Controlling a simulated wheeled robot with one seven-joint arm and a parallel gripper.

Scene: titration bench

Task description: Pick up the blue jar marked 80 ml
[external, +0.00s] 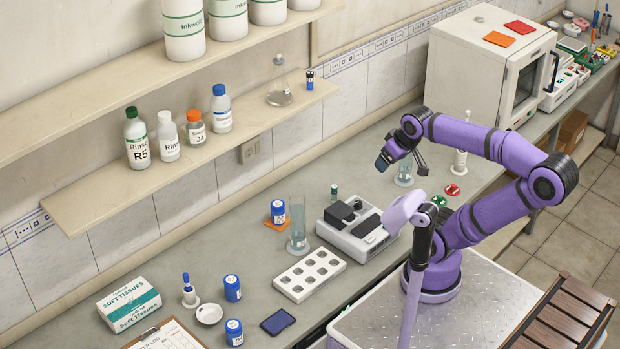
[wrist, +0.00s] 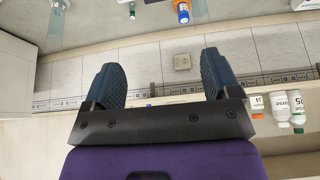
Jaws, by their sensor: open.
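Three blue jars with white labels stand on the bench in the external view. One is on an orange mat (external: 268,221) at the back (external: 278,211), one is at the front left (external: 232,288), and one is nearer the front edge (external: 235,332). Their volume marks are too small to read, so I cannot tell which is 80 ml. My gripper (external: 402,162) is open and empty, raised above the bench right of the jars and apart from them. In the wrist view its two dark fingers (wrist: 161,82) are spread, and a blue jar (wrist: 182,8) shows at the top edge.
A glass cylinder (external: 298,235) stands close to the back jar. A white rack (external: 309,274) and a grey instrument (external: 355,230) lie between the jars and my arm. A bottle shelf (external: 190,155) overhangs the back. A dropper bottle (external: 189,292) and a small dish (external: 209,314) flank the front jars.

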